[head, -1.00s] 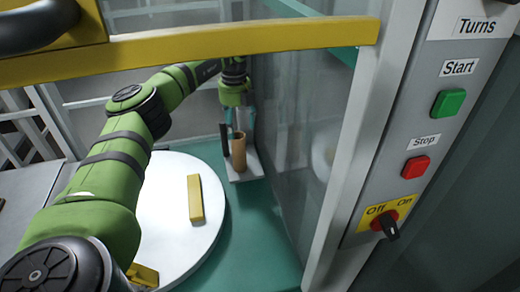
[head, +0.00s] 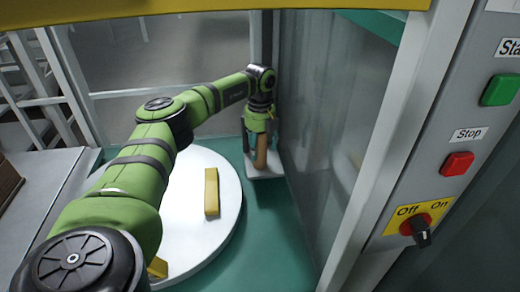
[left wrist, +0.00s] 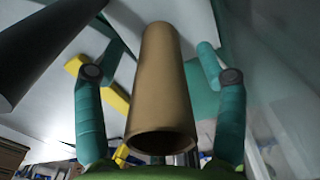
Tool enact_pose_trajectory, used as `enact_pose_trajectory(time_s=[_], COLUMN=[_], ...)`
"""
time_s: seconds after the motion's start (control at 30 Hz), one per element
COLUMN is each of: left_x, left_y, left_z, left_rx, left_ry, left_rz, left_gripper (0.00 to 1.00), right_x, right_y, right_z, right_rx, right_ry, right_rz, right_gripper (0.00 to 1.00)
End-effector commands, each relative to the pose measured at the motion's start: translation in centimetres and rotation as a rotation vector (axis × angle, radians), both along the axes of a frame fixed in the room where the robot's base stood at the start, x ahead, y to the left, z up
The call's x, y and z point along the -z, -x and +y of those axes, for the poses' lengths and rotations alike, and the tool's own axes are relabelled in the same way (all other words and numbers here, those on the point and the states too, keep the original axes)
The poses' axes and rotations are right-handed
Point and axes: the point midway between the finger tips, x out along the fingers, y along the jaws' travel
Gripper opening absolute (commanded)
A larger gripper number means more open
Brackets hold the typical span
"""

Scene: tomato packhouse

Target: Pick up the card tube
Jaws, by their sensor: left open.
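The brown card tube (head: 261,153) stands upright on a small pale plate (head: 263,173) at the far end of the green table. In the left wrist view the card tube (left wrist: 160,85) runs up the middle, its open end facing the camera. My left gripper (head: 259,145) points down over the tube. In the left wrist view its two teal fingers (left wrist: 150,75) are open, one on each side of the tube, with a gap showing on both sides. My right gripper is in neither view.
A white round turntable (head: 227,220) carries a yellow bar (head: 211,191). A clear panel (head: 325,130) stands close right of the tube. A dark cylinder (left wrist: 50,45) is left of the tube. A control panel with a red button (head: 457,163) is at right.

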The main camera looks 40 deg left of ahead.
Motion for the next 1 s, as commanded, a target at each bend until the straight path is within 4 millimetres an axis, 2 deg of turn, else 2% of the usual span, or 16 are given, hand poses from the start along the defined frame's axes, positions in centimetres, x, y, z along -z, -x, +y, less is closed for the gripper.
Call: enact_pose_trajectory(time_s=[0.1, 0.17, 0.23, 0.27, 0.73, 0.87, 1.0], left_x=[0.0, 0.0, 0.0, -0.1, -0.4, -1.5, -3.6], left_y=[0.0, 0.0, 0.0, 0.0, 0.1, 0.2, 0.2], left_z=[0.0, 0.0, 0.0, 0.0, 0.1, 0.3, 0.3], left_rx=[0.0, 0.0, 0.0, 0.0, 0.0, 0.0, 0.0], left_ry=[0.0, 0.0, 0.0, 0.0, 0.0, 0.0, 0.001], left_rz=[0.0, 0.0, 0.0, 0.0, 0.0, -0.002, -0.004], left_gripper=[0.72, 0.52, 0.24, 0.17, 0.17, 0.17, 0.17], right_x=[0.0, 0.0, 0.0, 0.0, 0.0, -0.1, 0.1], right_y=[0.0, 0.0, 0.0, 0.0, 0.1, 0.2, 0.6], right_z=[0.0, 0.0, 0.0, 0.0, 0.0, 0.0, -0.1], right_rx=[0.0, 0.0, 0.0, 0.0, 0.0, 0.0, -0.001], right_ry=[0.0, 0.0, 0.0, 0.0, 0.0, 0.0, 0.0], right_rz=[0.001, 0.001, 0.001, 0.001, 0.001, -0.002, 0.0], right_gripper=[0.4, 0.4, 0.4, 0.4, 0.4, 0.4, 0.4])
